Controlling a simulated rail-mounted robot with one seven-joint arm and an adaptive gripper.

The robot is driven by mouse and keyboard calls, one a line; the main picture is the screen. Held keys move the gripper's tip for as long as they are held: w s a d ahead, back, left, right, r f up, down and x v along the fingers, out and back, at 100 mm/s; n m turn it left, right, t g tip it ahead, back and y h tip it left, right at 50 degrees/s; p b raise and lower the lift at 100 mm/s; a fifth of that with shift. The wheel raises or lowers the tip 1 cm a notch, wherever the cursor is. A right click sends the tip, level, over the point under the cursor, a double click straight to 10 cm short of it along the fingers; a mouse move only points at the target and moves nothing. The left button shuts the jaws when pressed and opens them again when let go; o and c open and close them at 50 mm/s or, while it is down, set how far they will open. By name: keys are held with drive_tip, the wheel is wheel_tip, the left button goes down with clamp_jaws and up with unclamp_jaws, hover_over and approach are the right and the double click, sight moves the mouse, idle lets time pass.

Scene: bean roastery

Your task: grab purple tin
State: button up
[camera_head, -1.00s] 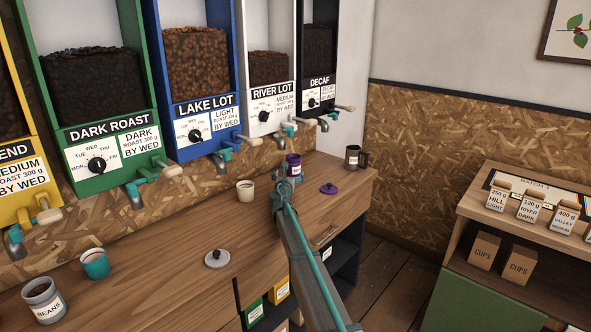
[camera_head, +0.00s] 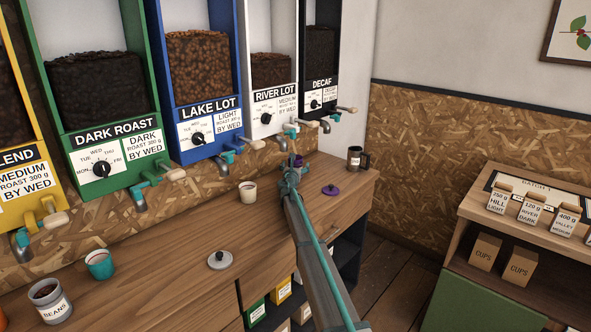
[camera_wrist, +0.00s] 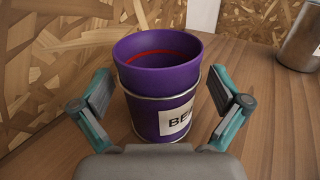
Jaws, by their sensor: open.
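The purple tin (camera_wrist: 160,98) stands upright and lidless on the wooden counter (camera_head: 185,285), with a red line inside and a partly hidden white label. In the wrist view my gripper (camera_wrist: 160,105) is open, with one finger on each side of the tin; I see gaps between the fingers and its wall. In the head view my gripper (camera_head: 289,175) is at the tin (camera_head: 298,160) and hides most of it. A purple lid (camera_head: 331,190) lies on the counter to the right of the gripper.
Bean dispensers with taps (camera_head: 283,141) hang above the counter's back. A grey lid (camera_head: 221,260), a teal cup (camera_head: 99,265) and a beans jar (camera_head: 49,302) are nearer.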

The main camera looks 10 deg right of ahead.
drive_tip(key=c, duration=1.3)
drive_tip(key=shift+r, duration=0.1)
